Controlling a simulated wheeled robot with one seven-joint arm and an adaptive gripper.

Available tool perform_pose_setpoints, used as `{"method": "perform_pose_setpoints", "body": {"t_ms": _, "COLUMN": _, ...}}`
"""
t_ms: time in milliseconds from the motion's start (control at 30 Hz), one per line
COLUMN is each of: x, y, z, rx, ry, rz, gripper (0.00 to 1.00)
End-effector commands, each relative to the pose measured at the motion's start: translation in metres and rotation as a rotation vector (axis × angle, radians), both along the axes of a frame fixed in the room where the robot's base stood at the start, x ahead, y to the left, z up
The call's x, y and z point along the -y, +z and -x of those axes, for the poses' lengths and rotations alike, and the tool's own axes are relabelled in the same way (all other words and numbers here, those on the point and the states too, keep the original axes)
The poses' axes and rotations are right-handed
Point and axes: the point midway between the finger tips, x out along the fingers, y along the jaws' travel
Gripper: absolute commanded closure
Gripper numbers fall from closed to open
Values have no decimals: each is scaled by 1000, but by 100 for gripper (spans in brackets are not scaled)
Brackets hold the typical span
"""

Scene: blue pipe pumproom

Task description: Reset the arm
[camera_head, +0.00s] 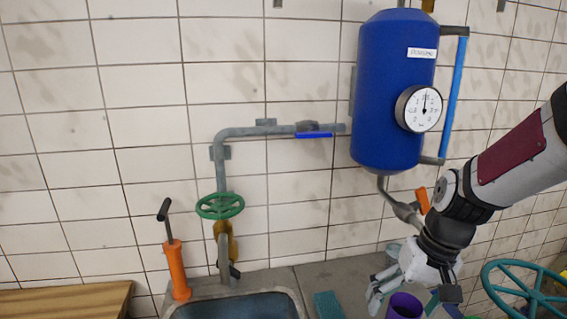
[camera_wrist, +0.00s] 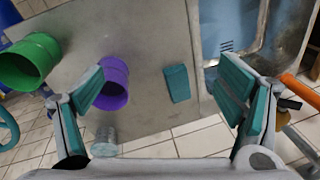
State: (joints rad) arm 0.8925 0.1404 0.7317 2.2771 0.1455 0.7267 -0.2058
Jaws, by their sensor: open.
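My gripper (camera_head: 412,284) reaches in from the right in the head view, low over the grey counter and close to a purple cup (camera_head: 404,306). In the wrist view my gripper (camera_wrist: 165,95) is open, with its two teal-padded fingers wide apart and nothing held between them. The purple cup (camera_wrist: 113,84) shows beside the left finger there. A flat teal sponge (camera_wrist: 177,83) lies on the counter between the fingers in that view. The lower part of the purple cup is cut off in the head view.
A blue tank (camera_head: 385,95) with a gauge hangs on the tiled wall. A green valve wheel (camera_head: 220,206) and orange pump (camera_head: 177,272) stand left, by the sink (camera_head: 235,306). A green cup (camera_wrist: 30,62), a clear glass (camera_wrist: 104,143) and a teal handwheel (camera_head: 525,290) are nearby.

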Motion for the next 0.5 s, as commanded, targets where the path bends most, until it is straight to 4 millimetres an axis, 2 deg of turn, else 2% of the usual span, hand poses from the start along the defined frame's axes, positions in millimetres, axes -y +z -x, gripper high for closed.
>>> {"method": "perform_pose_setpoints", "body": {"t_ms": 200, "x": -9, "y": 46, "z": 33, "rx": 61, "ry": 28, "rz": 186, "gripper": 13}}
{"method": "perform_pose_setpoints", "body": {"t_ms": 500, "x": -23, "y": 112, "z": 87, "rx": 238, "ry": 26, "rz": 280, "gripper": 13}}
